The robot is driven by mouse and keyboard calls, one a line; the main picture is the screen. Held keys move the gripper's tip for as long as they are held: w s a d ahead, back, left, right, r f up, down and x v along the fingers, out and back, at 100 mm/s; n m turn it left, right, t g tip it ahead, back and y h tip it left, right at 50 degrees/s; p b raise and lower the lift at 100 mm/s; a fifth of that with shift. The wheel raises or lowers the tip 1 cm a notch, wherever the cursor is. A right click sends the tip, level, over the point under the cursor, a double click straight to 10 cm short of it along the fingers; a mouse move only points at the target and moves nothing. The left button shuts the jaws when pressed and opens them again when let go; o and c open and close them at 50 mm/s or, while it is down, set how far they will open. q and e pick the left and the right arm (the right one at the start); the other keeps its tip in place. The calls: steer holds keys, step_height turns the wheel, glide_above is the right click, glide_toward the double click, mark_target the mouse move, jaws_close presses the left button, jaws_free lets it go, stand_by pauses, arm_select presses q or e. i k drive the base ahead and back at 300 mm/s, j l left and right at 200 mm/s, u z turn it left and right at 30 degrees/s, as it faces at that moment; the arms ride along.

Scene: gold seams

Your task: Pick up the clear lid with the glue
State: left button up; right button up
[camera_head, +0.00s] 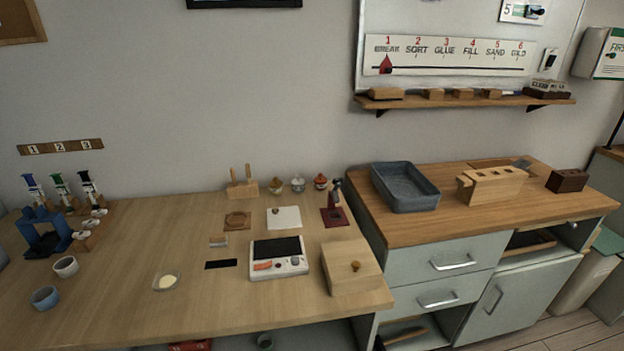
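A small clear shallow dish, which looks like the clear lid (156,286), lies on the wooden table toward the front, left of the middle. A pale cream patch, which looks like the glue (168,281), fills its middle. Nothing touches the lid and it lies flat. Neither of my grippers shows in the head view.
The table (125,310) is bare around the lid. A black strip (221,264) and a white device (279,259) lie to its right, with a wooden box (351,270) beyond. Two small cups (45,298) and a blue stand (41,232) are at left.

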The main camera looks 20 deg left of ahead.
mark_target(166, 280)
steer(key=u, duration=1.75)
steer(key=i+j+z, duration=0.15)
steer(key=j+z, duration=0.25)
steer(key=i+j+z, duration=0.1)
steer(key=j+z, duration=0.75)
steer(key=i+j, duration=0.05)
steer(key=j, duration=0.1)
